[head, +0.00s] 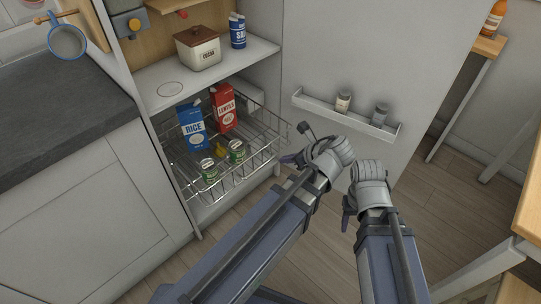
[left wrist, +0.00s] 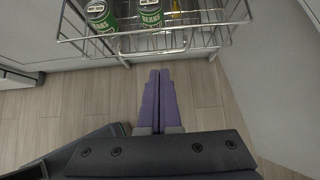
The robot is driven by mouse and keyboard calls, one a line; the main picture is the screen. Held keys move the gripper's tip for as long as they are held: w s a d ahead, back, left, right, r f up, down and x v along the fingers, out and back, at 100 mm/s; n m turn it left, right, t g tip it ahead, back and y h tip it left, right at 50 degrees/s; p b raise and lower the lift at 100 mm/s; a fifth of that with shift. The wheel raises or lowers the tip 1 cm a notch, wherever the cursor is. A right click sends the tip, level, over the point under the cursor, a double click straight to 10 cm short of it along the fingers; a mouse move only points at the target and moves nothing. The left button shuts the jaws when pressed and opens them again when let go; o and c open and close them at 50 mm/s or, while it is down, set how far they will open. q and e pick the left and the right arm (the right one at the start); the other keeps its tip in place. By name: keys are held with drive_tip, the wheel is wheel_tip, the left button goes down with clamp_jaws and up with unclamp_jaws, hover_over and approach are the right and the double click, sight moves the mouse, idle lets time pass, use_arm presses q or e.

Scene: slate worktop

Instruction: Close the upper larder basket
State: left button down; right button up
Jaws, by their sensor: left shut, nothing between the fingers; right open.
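The wire larder basket (head: 262,150) is pulled out past the cabinet front. It holds a blue rice box (head: 191,128), a red lentils carton (head: 224,108), green cans (head: 237,152) and a small yellow item (head: 221,149). Its front wires (left wrist: 205,48) also cross the top of the left wrist view. My left gripper (head: 288,158) is shut and empty, just outside the basket's front; whether it touches the wires I cannot tell. Its purple fingers (left wrist: 160,72) point at the basket in the left wrist view. My right gripper (head: 347,208) is open, lower and to the right, apart from the basket.
The open larder door (head: 370,60) with a small jar rack (head: 345,114) stands to the right. A slate worktop (head: 60,110) lies left. Wooden floor is clear in front.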

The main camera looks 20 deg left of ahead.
sight(256, 156)
use_arm(q)
drive_tip(key=b+x, duration=0.7)
drive_tip(key=x, duration=0.3)
drive_tip(key=shift+f, duration=0.35)
drive_tip(key=shift+w+a+r, duration=0.1)
drive_tip(key=shift+w+a, duration=0.15)
drive_tip(key=shift+a, duration=0.35)
drive_tip(key=shift+w+a+r, duration=0.1)
drive_tip(key=shift+w+a, duration=0.15)
drive_tip(key=shift+a, duration=0.35)
drive_tip(key=shift+w+a+r, duration=0.1)
drive_tip(key=shift+w+a, duration=0.15)
drive_tip(key=shift+a, duration=0.35)
drive_tip(key=w+a, duration=0.5)
drive_tip(key=a, duration=0.8)
drive_tip(key=w+a, duration=0.5)
drive_tip(key=a, duration=0.8)
drive_tip(key=shift+w, duration=0.4)
drive_tip(key=shift+a+r, duration=0.15)
